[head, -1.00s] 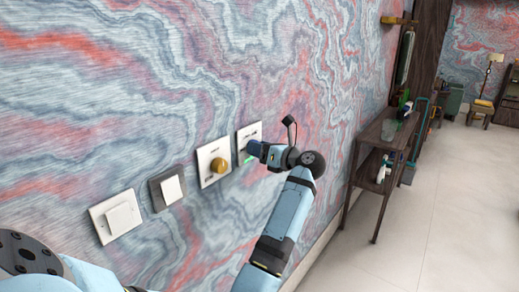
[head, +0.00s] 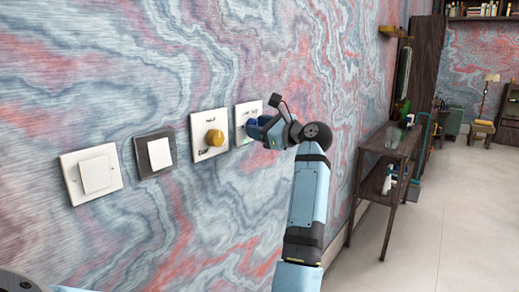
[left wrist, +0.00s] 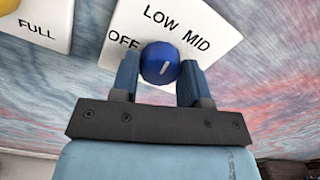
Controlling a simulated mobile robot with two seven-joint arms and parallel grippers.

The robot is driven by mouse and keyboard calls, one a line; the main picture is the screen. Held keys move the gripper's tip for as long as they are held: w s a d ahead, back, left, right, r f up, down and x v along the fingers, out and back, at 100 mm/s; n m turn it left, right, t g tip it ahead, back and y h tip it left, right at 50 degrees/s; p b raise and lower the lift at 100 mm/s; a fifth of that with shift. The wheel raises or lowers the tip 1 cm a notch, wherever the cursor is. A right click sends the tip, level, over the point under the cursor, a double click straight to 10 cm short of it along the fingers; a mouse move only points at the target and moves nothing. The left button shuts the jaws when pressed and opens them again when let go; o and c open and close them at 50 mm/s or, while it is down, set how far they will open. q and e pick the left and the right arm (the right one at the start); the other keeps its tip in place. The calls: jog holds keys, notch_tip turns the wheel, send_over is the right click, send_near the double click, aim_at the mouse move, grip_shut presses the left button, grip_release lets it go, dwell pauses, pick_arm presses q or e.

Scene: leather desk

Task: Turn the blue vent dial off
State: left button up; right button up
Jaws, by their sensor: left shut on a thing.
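The mark's exact heading is hard to read. My left gripper (left wrist: 160,78) is shut on the dial, one finger at each side. In the head view, the left gripper (head: 259,128) reaches the rightmost plate (head: 249,107) and mostly covers the blue dial (head: 251,124). The lower part of that plate is hidden. My right gripper is not in view.
A yellow dial (head: 214,138) stands out from the plate just left of the blue one. Further left are a dark-framed switch (head: 159,153) and a white switch (head: 97,174). A dark side table (head: 392,145) stands against the wall to the right. The floor there is clear.

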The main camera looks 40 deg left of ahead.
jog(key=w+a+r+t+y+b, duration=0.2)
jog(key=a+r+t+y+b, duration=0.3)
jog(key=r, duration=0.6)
pick_arm(q)
jog(key=shift+f+n+b, duration=0.1)
jog(key=shift+n+b, duration=5.2)
jog(key=shift+n, duration=2.6)
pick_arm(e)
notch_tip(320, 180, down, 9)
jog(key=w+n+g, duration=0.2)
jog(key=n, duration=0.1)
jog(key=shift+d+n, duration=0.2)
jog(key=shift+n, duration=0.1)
pick_arm(q)
jog(key=shift+n, duration=0.3)
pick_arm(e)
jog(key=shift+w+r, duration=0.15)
pick_arm(q)
jog(key=o, duration=0.9)
